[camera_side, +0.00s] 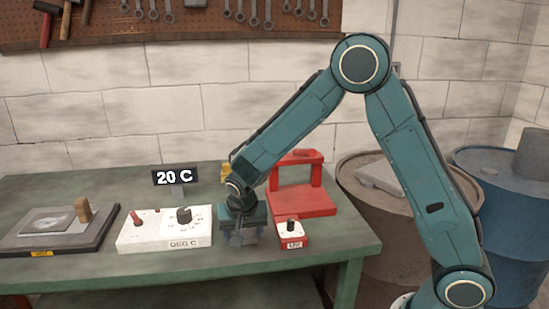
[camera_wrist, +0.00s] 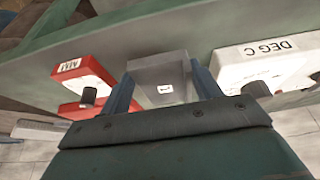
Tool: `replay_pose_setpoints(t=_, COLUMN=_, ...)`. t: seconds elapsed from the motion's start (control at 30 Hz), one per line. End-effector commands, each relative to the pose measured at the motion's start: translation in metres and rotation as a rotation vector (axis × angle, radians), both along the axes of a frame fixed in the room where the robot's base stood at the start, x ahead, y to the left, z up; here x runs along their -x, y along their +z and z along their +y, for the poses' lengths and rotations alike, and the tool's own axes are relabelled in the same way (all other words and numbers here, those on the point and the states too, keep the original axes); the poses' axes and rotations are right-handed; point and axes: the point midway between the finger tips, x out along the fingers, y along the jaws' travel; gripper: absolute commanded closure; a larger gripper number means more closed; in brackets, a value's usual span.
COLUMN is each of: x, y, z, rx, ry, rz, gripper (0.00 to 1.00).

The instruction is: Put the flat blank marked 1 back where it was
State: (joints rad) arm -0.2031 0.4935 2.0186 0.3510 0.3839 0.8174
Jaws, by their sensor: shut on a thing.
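In the wrist view, the grey flat blank (camera_wrist: 158,70) has a white label with a dark mark that looks like a 1. It sits between the two blue fingers of my gripper (camera_wrist: 163,88), which is shut on it. In the side view, my gripper (camera_side: 243,233) is low at the bench's front part, between the white control box (camera_side: 165,232) and the small red box (camera_side: 292,241). The blank is mostly hidden there by my gripper, and I cannot tell whether it touches the bench.
A red frame (camera_side: 303,200) stands right behind the small red box. A "20 C" display (camera_side: 174,177) stands behind the white box. A dark plate (camera_side: 40,240) with a wooden-handled piece is at left. The green bench (camera_side: 345,243) is clear at its right end; barrels (camera_side: 395,215) stand beyond.

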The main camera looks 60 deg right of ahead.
Motion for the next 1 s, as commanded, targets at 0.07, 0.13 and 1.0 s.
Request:
replay_pose_setpoints(t=0.07, x=0.001, y=-0.01, z=0.0, rx=0.001, ry=0.0, rz=0.004, gripper=0.84)
replay_pose_setpoints(t=0.13, x=0.001, y=-0.019, z=0.0, rx=0.001, ry=0.001, rz=0.004, gripper=0.84)
replay_pose_setpoints(t=1.0, x=0.0, y=-0.037, z=0.0, rx=0.0, ry=0.0, rz=0.0, gripper=0.15)
